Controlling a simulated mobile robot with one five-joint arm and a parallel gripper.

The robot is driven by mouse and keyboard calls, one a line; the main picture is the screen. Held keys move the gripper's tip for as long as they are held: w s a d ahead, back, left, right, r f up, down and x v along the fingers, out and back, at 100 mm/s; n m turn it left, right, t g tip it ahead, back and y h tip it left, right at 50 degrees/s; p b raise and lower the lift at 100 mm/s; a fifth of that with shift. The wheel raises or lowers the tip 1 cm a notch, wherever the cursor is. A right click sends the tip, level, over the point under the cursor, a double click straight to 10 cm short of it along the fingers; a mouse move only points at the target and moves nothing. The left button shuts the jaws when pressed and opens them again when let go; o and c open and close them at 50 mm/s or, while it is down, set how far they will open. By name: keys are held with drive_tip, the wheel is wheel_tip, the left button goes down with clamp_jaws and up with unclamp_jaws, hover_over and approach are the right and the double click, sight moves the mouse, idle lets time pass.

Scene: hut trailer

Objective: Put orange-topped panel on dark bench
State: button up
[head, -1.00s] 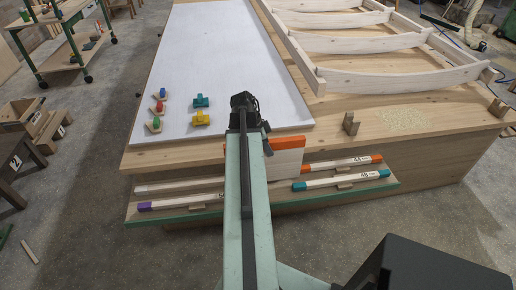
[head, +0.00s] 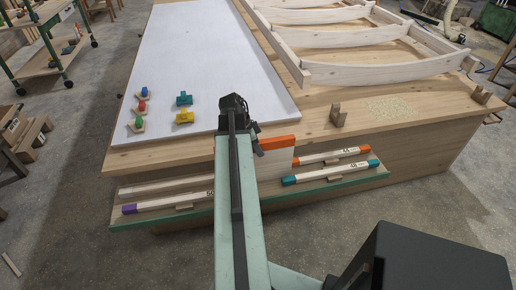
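The orange-topped panel (head: 275,161) is a pale board with a bright orange strip along its top. It stands upright at the front of the wooden workbench, just right of my arm, which hides its left part. My gripper (head: 254,136) is at its top edge and appears shut on it, though the fingertips are mostly hidden by the arm. I cannot tell whether the panel's lower edge touches the shelf. A dark brown bench (head: 12,166) is cut off at the left edge of the head view.
A low shelf with a green edge (head: 340,187) holds several colour-ended bars in front of the workbench (head: 165,157). Small coloured blocks lie on its white sheet (head: 205,65). A curved wooden frame (head: 385,70) lies at right. Bare floor (head: 60,215) is open at left.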

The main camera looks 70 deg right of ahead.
drive_tip(key=o, duration=0.4)
drive_tip(key=shift+c, duration=0.2)
drive_tip(key=shift+r, duration=0.1)
drive_tip(key=p+v, duration=1.1)
drive_tip(key=v, duration=0.1)
drive_tip(key=shift+s+r+p, duration=0.1)
drive_tip(key=shift+r+p, duration=0.1)
drive_tip(key=shift+p, duration=0.15)
drive_tip(key=shift+f, duration=0.1)
